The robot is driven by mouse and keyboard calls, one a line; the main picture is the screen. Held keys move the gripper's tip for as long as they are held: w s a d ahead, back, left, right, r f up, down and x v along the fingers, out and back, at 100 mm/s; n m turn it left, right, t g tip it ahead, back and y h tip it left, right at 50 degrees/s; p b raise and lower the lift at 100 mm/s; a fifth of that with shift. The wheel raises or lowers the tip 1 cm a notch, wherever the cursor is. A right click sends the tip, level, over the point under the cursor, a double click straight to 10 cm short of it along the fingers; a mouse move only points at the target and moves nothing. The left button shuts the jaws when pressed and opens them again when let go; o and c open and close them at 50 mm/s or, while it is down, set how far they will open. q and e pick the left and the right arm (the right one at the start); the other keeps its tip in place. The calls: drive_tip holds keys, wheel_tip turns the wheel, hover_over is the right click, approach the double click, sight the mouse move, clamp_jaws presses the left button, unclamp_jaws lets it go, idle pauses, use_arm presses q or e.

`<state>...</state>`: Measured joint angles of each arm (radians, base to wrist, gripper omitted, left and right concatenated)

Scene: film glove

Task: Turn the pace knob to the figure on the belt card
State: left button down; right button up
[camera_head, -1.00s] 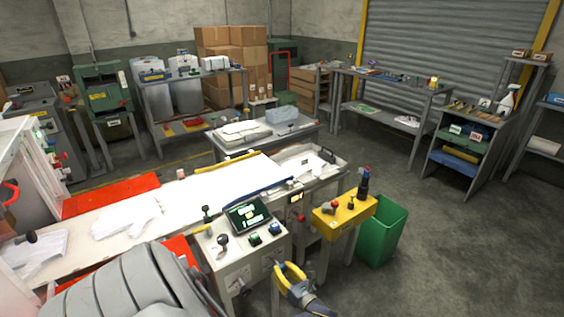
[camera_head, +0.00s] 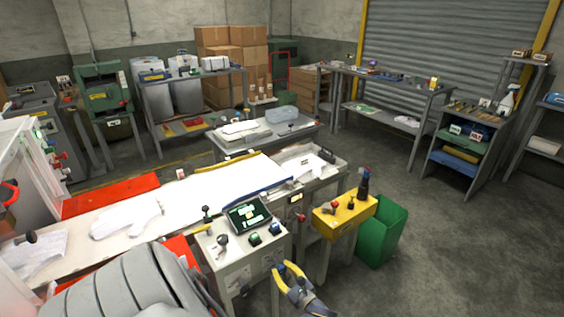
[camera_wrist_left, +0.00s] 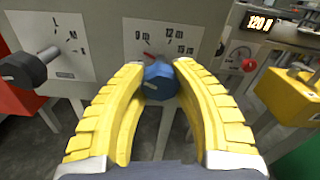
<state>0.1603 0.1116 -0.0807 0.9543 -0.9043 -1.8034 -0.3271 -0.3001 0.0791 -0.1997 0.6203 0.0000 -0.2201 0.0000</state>
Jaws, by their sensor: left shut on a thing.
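The pace knob is the blue knob (camera_wrist_left: 158,80) in the left wrist view, on a pale plate (camera_wrist_left: 180,31) marked 9 m, 12 m and 15 m. My left gripper (camera_head: 287,266) is at the front of the grey control cabinet (camera_head: 240,262) in the head view. Its yellow fingers (camera_wrist_left: 160,84) are shut on the knob from both sides. A small pale card (camera_head: 181,174) stands at the belt's (camera_head: 215,190) far edge; its figure is too small to read. My right gripper is not in view.
A black handle (camera_wrist_left: 30,70) sticks out left of the knob, by an L and M plate. A lit display (camera_wrist_left: 259,23) and a yellow box (camera_head: 345,215) are to the right. A green bin (camera_head: 382,235) stands beyond. The floor at right is clear.

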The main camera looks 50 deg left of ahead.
use_arm(q)
drive_tip(key=n, duration=0.6)
drive_tip(key=shift+a+r, duration=0.2)
drive_tip(key=shift+n, duration=0.3)
idle(0.3)
drive_tip(key=c, duration=1.2)
unclamp_jaws()
drive_tip(key=shift+s, duration=0.1)
drive_tip(key=o, duration=0.3)
drive_tip(key=shift+f, duration=0.1)
drive_tip(key=s+d, duration=0.1)
drive_tip(key=d, duration=1.1)
drive_tip(key=shift+d+f, duration=0.1)
